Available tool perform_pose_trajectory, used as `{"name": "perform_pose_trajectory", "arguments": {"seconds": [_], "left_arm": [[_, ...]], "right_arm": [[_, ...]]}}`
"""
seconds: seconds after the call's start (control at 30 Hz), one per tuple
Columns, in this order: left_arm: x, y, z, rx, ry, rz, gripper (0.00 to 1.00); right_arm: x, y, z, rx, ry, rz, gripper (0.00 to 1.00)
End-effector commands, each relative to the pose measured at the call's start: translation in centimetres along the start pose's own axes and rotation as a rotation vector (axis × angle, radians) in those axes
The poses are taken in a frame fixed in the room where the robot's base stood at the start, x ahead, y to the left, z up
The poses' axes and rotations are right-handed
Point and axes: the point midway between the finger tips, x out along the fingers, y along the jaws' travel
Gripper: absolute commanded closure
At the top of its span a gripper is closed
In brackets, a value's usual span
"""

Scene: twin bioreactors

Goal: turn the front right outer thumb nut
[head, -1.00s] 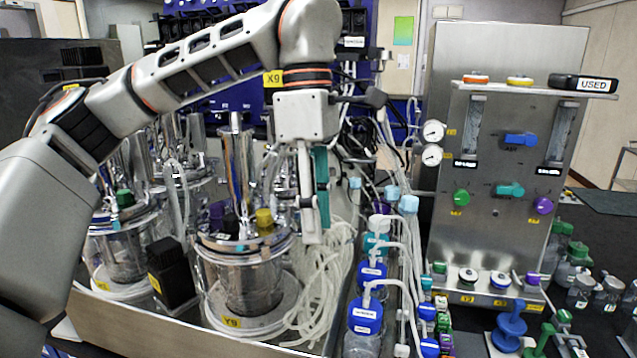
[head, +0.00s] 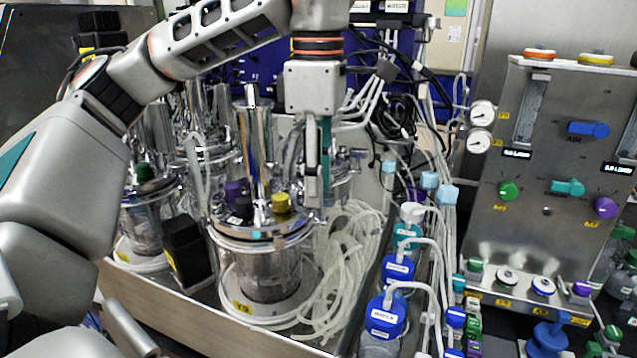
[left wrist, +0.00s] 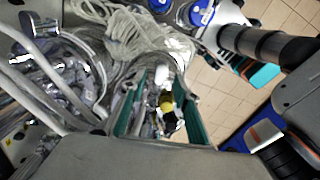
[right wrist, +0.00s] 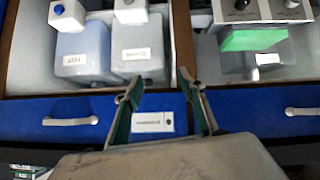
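The front right vessel (head: 270,270) has a steel head plate with a yellow cap (head: 281,203), a black cap (head: 243,208) and a purple cap (head: 233,190). The outer thumb nut on its rim is too small to make out. My left gripper (head: 318,198) points down at the right edge of this head plate. In the left wrist view my left gripper (left wrist: 162,88) has its green-padded fingers spread, with the yellow cap (left wrist: 167,106) seen beyond the gap. Contact cannot be told. My right gripper (right wrist: 162,92) is open and empty, before blue drawers (right wrist: 75,124).
Coiled clear tubing (head: 345,260) lies right of the vessel. Blue-capped bottles (head: 386,316) stand in a row beyond it. A black block (head: 186,250) stands left of the vessel. A steel valve panel (head: 530,225) is at the right.

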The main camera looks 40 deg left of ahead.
Motion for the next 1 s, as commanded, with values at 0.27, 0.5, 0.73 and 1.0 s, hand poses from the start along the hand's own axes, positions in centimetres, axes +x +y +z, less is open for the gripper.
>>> {"name": "perform_pose_trajectory", "arguments": {"seconds": [0.27, 0.5, 0.73, 1.0], "left_arm": [[0.77, 0.01, 0.02, 0.0, -0.001, 0.001, 0.69], [0.76, 0.0, 0.01, 0.0, -0.001, 0.001, 0.95], [0.76, 0.0, 0.01, -0.001, -0.001, 0.001, 1.0], [0.77, -0.03, 0.0, -0.062, 0.0, 0.001, 1.0]], "right_arm": [[0.17, 0.55, -0.38, -0.001, 0.006, 0.009, 0.6], [0.11, 0.55, -0.25, -0.001, 0.004, 0.009, 0.6], [0.03, 0.45, -0.09, 0.0, 0.002, 0.007, 0.6], [0.02, 0.25, -0.07, 0.0, 0.001, 0.004, 0.6]]}}
